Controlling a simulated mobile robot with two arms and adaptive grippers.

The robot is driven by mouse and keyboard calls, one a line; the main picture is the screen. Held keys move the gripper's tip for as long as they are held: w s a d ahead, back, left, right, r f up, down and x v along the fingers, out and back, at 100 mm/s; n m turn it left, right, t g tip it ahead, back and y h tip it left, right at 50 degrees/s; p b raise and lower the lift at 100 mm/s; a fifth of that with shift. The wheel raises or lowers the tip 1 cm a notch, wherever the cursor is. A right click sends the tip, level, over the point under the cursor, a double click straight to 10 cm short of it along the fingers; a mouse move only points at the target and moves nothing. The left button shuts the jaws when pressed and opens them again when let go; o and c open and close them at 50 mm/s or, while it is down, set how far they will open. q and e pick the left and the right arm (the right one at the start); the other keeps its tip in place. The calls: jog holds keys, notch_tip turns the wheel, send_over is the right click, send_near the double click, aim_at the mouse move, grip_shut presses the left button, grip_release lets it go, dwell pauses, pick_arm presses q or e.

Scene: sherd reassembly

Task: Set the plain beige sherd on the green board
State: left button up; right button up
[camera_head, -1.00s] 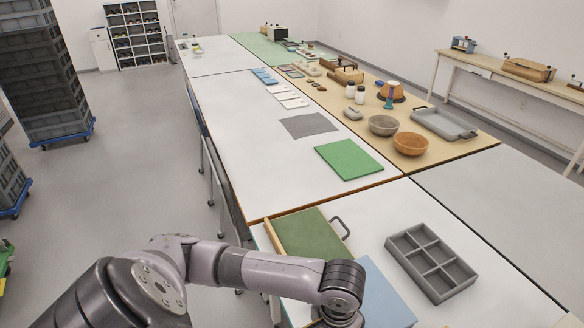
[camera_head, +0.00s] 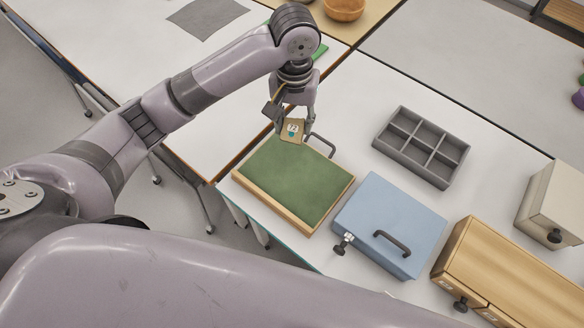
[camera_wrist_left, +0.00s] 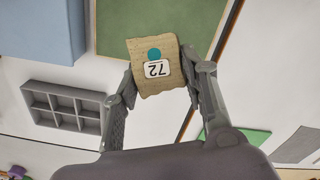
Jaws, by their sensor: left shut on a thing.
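A beige sherd (camera_head: 291,131) with a white label reading 72 and a teal dot is held in my left gripper (camera_head: 294,119). In the wrist view, the sherd (camera_wrist_left: 145,86) sits between both fingers of the left gripper (camera_wrist_left: 160,78), labelled face towards the camera. A dark green board (camera_head: 297,181) with a light wooden edge lies on the near white table; the sherd appears at its far edge in the head view, apparently above it. The board also shows at the top of the wrist view (camera_wrist_left: 120,35). My right gripper is not in view.
A blue box (camera_head: 390,215) with a handle stands right of the board. A grey compartment tray (camera_head: 421,146) and a wooden drawer box (camera_head: 510,270) stand further right. A brighter green mat (camera_head: 320,50) is partly hidden behind my arm.

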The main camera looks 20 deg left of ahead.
pick_arm(q)
jog(key=shift+w+d+f, duration=0.1)
jog(key=shift+d+f, duration=0.05)
jog(key=shift+d, duration=0.1)
send_over(295, 171)
notch_tip(295, 171, down, 14)
jog(key=shift+r+p, duration=0.25)
jog(key=shift+p, duration=0.1)
jog(key=shift+f, duration=0.7)
notch_tip(295, 171, down, 4)
jog(key=shift+r, duration=0.25)
jog(key=shift+f, duration=0.2)
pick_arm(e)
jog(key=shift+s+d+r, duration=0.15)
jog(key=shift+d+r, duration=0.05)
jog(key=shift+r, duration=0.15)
pick_arm(q)
jog(key=shift+f, duration=0.15)
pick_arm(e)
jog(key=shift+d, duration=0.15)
pick_arm(q)
jog(key=o, duration=1.2)
jog(key=shift+c, duration=0.2)
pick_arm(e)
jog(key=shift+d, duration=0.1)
